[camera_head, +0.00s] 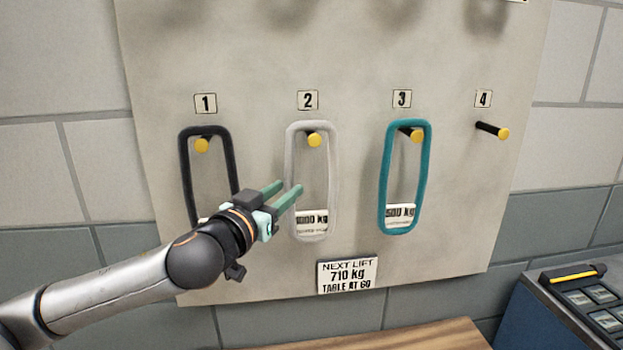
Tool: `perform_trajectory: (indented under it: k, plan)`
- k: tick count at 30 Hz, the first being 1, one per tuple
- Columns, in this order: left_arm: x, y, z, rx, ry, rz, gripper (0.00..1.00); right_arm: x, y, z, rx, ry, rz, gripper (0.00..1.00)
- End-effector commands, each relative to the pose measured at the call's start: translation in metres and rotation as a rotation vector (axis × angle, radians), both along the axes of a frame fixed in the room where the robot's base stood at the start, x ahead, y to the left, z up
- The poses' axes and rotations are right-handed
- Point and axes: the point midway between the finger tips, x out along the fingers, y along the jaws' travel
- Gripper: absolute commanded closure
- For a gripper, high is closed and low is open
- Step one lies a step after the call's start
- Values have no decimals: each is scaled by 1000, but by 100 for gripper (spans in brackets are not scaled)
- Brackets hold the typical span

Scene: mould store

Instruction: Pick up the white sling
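The white sling (332,181) hangs as a long loop on the yellow-tipped peg (314,140) under label 2. Its tag (312,218) reads what looks like 1000 kg, with the first digits partly unclear. My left gripper (286,191) is in front of the board at the sling's left side. My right gripper is not in view.
A black sling (184,170) hangs on peg 1, its lower part hidden by my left gripper. A teal sling (383,180) hangs on peg 3. Peg 4 (492,130) is bare. A sign (347,275) reads "NEXT LIFT 710 kg". A wooden surface (400,338) and a blue cabinet (560,320) stand below.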

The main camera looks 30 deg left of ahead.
Motion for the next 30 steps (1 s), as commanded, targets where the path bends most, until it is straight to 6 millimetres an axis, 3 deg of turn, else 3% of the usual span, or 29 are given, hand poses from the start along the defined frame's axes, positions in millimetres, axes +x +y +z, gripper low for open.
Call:
perform_trajectory:
  k: [1, 6, 15, 25, 30]
  plan:
    - [8, -1, 8, -3, -1, -1, 63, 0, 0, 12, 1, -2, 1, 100]
    - [25, 1, 3, -2, -1, 0, 63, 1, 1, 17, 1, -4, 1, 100]
    - [29, 1, 1, 1, -1, -1, 63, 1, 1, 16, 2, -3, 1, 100]
    - [28, 1, 1, 0, 0, -1, 100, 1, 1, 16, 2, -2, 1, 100]
    - [28, 1, 1, 0, -1, -1, 100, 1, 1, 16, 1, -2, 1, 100]
